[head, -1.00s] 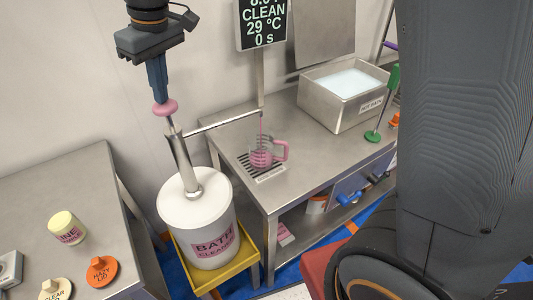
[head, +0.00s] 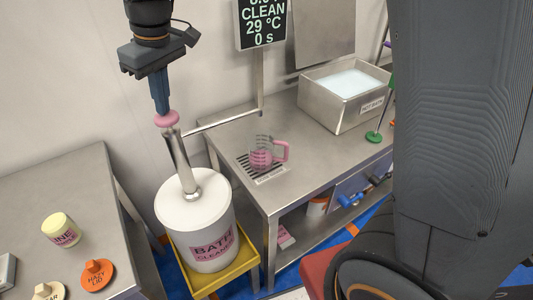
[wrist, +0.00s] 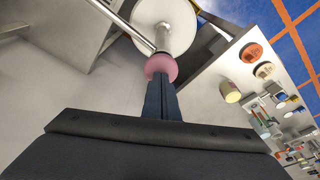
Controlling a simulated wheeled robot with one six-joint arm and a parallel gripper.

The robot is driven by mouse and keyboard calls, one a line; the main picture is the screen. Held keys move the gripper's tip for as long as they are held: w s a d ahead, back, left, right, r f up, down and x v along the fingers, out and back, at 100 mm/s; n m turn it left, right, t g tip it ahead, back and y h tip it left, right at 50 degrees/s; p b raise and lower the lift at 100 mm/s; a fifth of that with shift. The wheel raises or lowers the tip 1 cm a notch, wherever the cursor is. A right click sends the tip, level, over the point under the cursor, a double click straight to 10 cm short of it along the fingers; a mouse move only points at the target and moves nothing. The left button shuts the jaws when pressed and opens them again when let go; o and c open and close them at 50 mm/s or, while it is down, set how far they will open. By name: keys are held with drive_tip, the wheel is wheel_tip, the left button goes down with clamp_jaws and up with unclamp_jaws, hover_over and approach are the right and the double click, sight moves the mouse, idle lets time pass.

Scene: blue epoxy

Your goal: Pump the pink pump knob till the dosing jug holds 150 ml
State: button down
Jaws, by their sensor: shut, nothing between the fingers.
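The pink pump knob (head: 166,118) sits on top of the metal pump of the white bath cleaner drum (head: 190,225). My gripper (head: 161,110) is shut with nothing in it, its fingertips at the top of the knob. In the wrist view the knob (wrist: 160,67) shows right at the fingertips (wrist: 161,80). The dosing jug (head: 262,153), clear with a pink handle, stands on the drain grille under the spout and holds pink liquid. Its level against the marks is too small to read. No stream shows at the spout's end.
The drum stands in a yellow tray (head: 243,263). A thin spout (head: 222,120) reaches from the pump over the steel bench (head: 222,145). A display (head: 261,22) reads CLEAN, 29 °C, 0 s. A hot bath (head: 345,97) stands behind right.

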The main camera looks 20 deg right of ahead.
drive_tip(key=w+a+p+v, duration=0.1)
drive_tip(key=p+v, duration=0.4)
drive_tip(key=v, duration=0.2)
drive_tip(key=shift+r+p, duration=0.2)
drive_tip(key=shift+p, duration=0.1)
drive_tip(key=shift+d, duration=0.1)
idle(0.7)
